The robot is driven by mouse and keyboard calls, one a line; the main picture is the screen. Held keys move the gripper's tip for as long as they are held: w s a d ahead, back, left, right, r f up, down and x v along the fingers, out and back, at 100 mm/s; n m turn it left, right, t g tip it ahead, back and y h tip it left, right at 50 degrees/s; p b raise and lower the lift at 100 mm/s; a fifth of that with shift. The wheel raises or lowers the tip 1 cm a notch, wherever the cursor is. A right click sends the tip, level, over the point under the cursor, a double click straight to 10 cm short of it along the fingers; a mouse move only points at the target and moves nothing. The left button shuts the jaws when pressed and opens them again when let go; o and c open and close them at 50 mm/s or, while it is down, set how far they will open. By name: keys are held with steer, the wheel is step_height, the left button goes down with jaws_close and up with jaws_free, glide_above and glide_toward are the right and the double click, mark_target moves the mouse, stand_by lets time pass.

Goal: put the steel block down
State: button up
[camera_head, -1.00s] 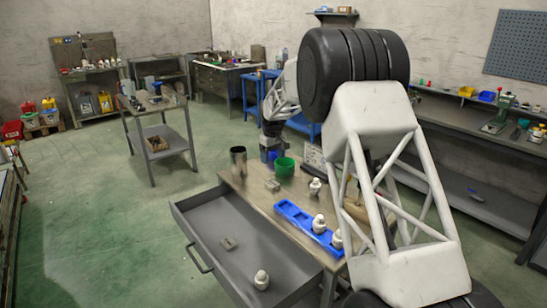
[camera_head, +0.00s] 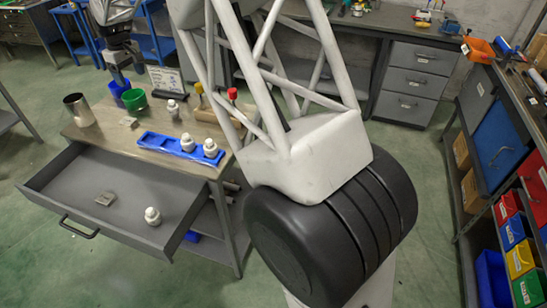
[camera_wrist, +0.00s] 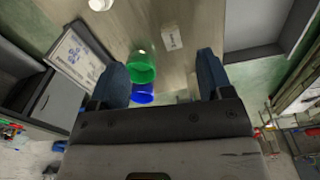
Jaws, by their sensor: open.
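A small grey block (camera_head: 128,122) lies on the tabletop, between the metal cup and the blue tray. It also shows in the wrist view (camera_wrist: 172,38), with small marking on it. A second grey block (camera_head: 105,198) lies in the open drawer; I cannot tell which of the two is the steel one. My gripper (camera_wrist: 162,78) is open, with nothing between its fingers. In the head view it is at the back of the table near the blue cup (camera_head: 118,92), apart from both blocks.
The blue tray (camera_head: 160,143) holds white fittings; another white fitting (camera_head: 152,216) is in the drawer (camera_head: 75,190). A sign (camera_head: 166,80) stands behind. The drawer floor is mostly clear.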

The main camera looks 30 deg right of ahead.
steer(key=s+d+r+m, duration=0.1)
steer(key=s+d+r, duration=0.35)
steer(key=s, duration=0.45)
steer(key=s+d+r+m+t, duration=0.1)
steer(key=s+d+r+m, duration=0.15)
steer(key=s+d, duration=0.45)
steer(key=s+d+r, duration=0.3)
steer(key=s+r, duration=0.1)
steer(key=s, duration=0.7)
steer(key=s+d+f+m, duration=0.1)
steer(key=s+d+f, duration=0.1)
steer(key=s, duration=0.8)
steer(key=s+d+f+m, duration=0.1)
steer(key=s+d+f, duration=0.1)
steer(key=s, duration=0.8)
steer(key=s+d+f+m+t, duration=0.1)
steer(key=s+d+f+m, duration=0.1)
steer(key=s, duration=0.8)
steer(key=shift+s+d+f, duration=0.25)
steer(key=shift+d+f, duration=0.2)
steer(key=shift+d, duration=0.5)
